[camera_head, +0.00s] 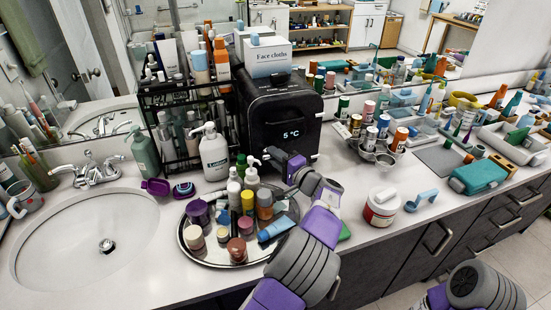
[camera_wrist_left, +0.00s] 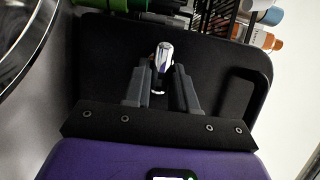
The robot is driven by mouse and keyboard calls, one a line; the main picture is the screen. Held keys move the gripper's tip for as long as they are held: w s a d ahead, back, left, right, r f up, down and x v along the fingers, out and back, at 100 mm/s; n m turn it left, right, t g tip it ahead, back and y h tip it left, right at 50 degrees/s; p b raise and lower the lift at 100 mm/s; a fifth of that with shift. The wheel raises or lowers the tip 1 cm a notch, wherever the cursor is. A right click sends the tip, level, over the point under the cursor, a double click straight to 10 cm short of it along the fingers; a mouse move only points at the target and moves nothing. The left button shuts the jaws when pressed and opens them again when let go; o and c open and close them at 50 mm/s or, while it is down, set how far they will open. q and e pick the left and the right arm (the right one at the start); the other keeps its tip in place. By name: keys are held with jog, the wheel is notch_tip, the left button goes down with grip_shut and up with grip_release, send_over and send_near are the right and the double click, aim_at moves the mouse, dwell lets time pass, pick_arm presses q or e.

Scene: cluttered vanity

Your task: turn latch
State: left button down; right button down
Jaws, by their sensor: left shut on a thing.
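The black mini fridge (camera_head: 286,105) stands at the back of the counter, with a "5 °C" display on its front. My left gripper (camera_head: 272,158) reaches the lower part of that front. In the left wrist view the fridge's black door (camera_wrist_left: 110,60) fills the background, with a dark raised handle at its right. A small silver latch (camera_wrist_left: 163,55) stands out from the door, between the fingertips of my left gripper (camera_wrist_left: 161,72), which is shut on it. In the head view the gripper and arm hide the latch. My right gripper is out of view.
A round tray (camera_head: 190,247) crowded with bottles and jars stands close to the left of my left arm. A black wire rack (camera_head: 172,98) is left of the fridge.

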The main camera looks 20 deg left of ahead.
pick_arm(q)
jog(key=c, duration=1)
grip_release()
jog(key=p+v, duration=0.1)
jog(key=v, duration=0.6)
jog(key=shift+s+d, duration=0.2)
